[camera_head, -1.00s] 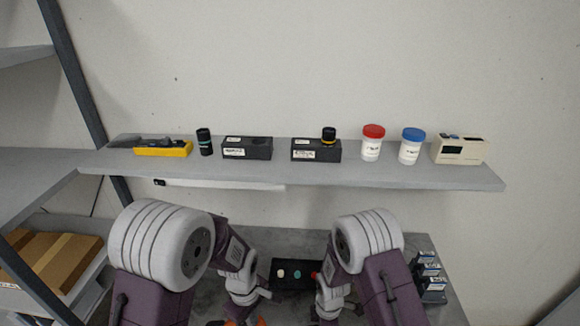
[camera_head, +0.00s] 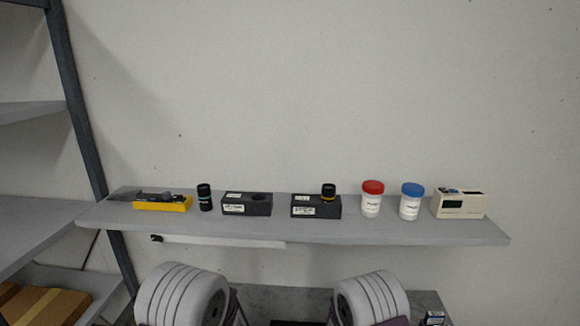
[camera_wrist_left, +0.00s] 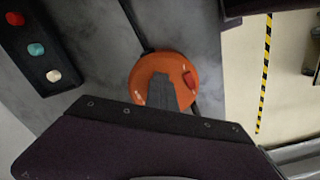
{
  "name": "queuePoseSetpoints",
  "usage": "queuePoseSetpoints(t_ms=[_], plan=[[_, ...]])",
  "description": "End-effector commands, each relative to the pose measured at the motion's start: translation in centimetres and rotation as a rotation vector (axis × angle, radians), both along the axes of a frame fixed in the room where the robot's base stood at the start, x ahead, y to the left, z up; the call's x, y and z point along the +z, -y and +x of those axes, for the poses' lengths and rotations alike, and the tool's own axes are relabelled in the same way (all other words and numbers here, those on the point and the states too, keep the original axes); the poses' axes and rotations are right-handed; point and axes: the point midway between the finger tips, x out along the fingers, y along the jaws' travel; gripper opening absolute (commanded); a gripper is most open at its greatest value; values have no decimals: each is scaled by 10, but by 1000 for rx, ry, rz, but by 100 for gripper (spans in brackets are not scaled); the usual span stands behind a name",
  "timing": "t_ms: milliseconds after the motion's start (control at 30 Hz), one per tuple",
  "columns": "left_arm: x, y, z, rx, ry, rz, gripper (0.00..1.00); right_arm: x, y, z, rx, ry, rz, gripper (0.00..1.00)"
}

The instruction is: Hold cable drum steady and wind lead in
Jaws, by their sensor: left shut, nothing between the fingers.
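The cable drum (camera_wrist_left: 150,70) is an orange disc on the grey worktop in the left wrist view, with a small red part (camera_wrist_left: 190,80) at its right. A dark strip, perhaps the lead, runs from above down to it. My left gripper (camera_wrist_left: 163,82) shows as a dark grey wedge, shut and empty, overlapping the middle of the drum. I cannot tell whether it touches the drum. The drum's lower part is hidden behind the gripper's dark body. The head view does not show the drum or either gripper.
A black box (camera_wrist_left: 40,55) with red, teal and white buttons lies left of the drum. A wall shelf (camera_head: 400,230) holds a yellow tool (camera_head: 163,203), black boxes, a red-lidded jar (camera_head: 371,199), a blue-lidded jar (camera_head: 410,202) and a beige device (camera_head: 459,204).

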Motion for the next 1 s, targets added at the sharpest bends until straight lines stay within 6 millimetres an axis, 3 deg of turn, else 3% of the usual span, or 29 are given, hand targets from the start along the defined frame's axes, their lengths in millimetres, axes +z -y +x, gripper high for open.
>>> queuePoseSetpoints(t_ms=[433,1000], plan=[[0,-4,-1,0,-2,2,0,0,1,-2,2,-5,-2,0],[-1,-14,-19,2,-13,4,0,-1,3,-2,-2,-7,-3,0]])
